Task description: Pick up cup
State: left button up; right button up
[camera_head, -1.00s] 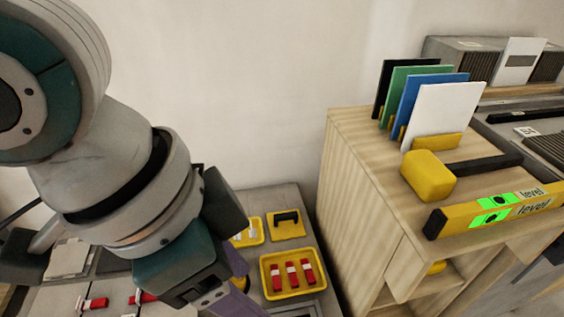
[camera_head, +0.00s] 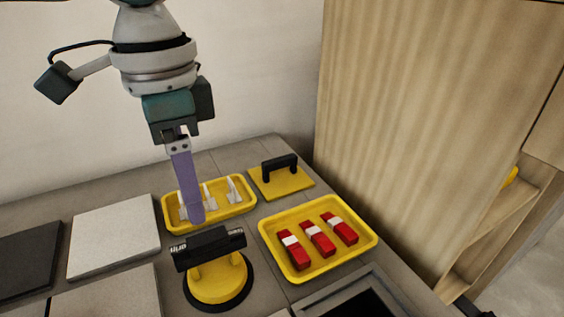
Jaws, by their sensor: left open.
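The cup is a yellow suction cup (camera_head: 218,284) with a black rim and a black bar handle (camera_head: 209,248), standing upright on the grey tiled surface at the lower middle. My left gripper (camera_head: 194,215) hangs down from above with a long purple finger. Its tip appears just above and behind the handle in the picture. I cannot tell whether it touches the handle. The gripper is open and holds nothing that I can see; only one finger shows clearly. My right gripper is not in view.
A yellow tray with white pieces (camera_head: 249,211) lies behind the cup. A yellow tray with red-and-white pieces (camera_head: 268,240) lies to its right. A yellow trowel with a black handle (camera_head: 282,182) lies behind. Tiles (camera_head: 113,229) lie left. A wooden cabinet (camera_head: 415,110) stands right.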

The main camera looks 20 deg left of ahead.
aim_at(207, 237)
pick_arm(q)
jog(key=f+b, duration=0.1)
jog(key=f, duration=0.2)
jog(key=f+b, duration=0.1)
jog(key=shift+d+f+b, duration=0.25)
jog(key=shift+f+b, duration=0.1)
jog(key=shift+f, duration=0.05)
notch_tip(207, 237, down, 5)
jog(key=b, duration=0.4)
jog(key=shift+d+f, duration=0.15)
jog(key=shift+f, duration=0.05)
jog(key=shift+r, duration=0.15)
jog(key=shift+c, duration=0.4)
grip_shut()
